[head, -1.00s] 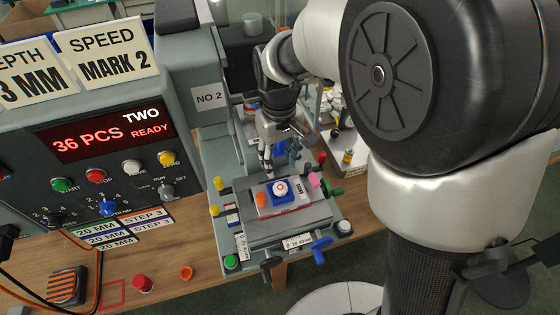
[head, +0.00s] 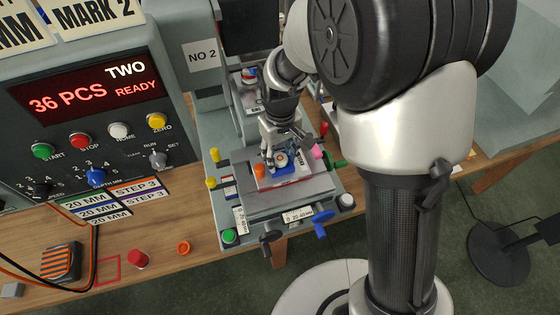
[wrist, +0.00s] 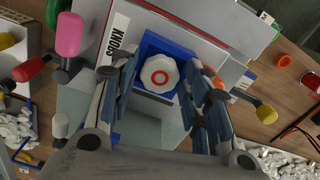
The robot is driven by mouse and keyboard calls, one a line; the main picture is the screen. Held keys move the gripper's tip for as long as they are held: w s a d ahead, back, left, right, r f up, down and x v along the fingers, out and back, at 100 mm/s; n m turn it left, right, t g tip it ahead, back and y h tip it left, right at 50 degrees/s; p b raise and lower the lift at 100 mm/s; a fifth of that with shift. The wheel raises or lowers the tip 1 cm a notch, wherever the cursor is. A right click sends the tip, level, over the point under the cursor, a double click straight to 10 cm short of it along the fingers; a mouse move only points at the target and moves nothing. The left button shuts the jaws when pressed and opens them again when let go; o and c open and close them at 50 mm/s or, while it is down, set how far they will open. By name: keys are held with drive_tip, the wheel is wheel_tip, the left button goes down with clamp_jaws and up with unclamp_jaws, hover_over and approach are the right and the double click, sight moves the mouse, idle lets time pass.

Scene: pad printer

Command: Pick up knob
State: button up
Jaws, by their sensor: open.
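The knob (wrist: 159,75) is white with a lobed rim and a red ring on top. It sits in a blue holder (wrist: 152,44) on the machine's bed. In the head view the knob (head: 281,158) shows between the fingers, partly covered. My gripper (wrist: 165,95) is open, with one finger on each side of the knob. In the head view my gripper (head: 280,156) points down over the blue holder. I cannot tell whether the fingers touch the knob. A label reading KNOBS (wrist: 119,38) is beside the holder.
An orange cap (head: 259,171) stands left of the holder. Pink (head: 317,151), green and blue handles (head: 322,230) stick out around the bed. The control panel (head: 85,110) reads 36 PCS READY.

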drive_tip(key=shift+c, duration=0.3)
drive_tip(key=c, duration=0.5)
